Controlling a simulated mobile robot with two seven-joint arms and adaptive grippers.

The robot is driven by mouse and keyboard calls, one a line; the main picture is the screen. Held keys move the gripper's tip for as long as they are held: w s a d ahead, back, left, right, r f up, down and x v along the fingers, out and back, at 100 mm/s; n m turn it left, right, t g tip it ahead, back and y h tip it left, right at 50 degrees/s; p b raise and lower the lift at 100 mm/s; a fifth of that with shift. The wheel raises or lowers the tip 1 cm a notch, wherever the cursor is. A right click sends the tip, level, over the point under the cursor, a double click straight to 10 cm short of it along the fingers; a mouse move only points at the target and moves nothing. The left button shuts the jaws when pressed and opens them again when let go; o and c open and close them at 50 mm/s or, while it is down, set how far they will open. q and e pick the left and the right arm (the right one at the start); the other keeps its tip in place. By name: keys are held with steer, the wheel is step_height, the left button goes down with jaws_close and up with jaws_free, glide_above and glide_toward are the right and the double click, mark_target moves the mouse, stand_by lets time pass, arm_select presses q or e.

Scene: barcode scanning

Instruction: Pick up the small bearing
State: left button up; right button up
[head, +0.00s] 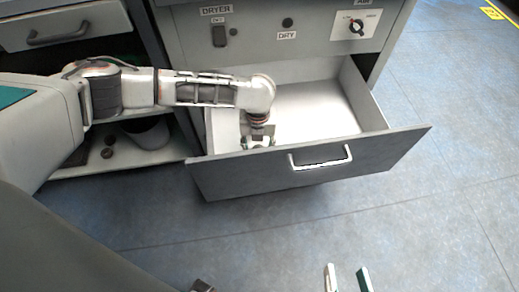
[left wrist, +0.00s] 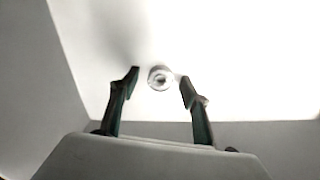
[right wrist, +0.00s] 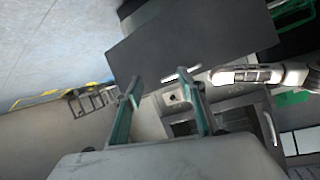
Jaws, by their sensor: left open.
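The small bearing (left wrist: 160,78) is a pale ring with a dark centre on the white drawer floor in the left wrist view. It lies ahead of and between the fingertips of my left gripper (left wrist: 159,80), which is open and empty. In the head view my left gripper (head: 258,142) reaches down into the left part of the open drawer (head: 318,105), and the arm hides the bearing there. My right gripper (head: 347,268) is at the bottom edge of the head view. Its fingers are apart with nothing between them, as the right wrist view (right wrist: 166,92) also shows.
The drawer's grey front (head: 310,165) with its handle (head: 320,158) stands out over the blue floor. A shelf (head: 120,163) with small dark round parts is at the left. The dryer panel with its knob (head: 357,26) is above. Floor at the right is clear.

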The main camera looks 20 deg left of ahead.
arm_select(q)
steer(key=shift+r, duration=0.15)
steer(key=c, duration=1.2)
steer(key=shift+r, duration=0.1)
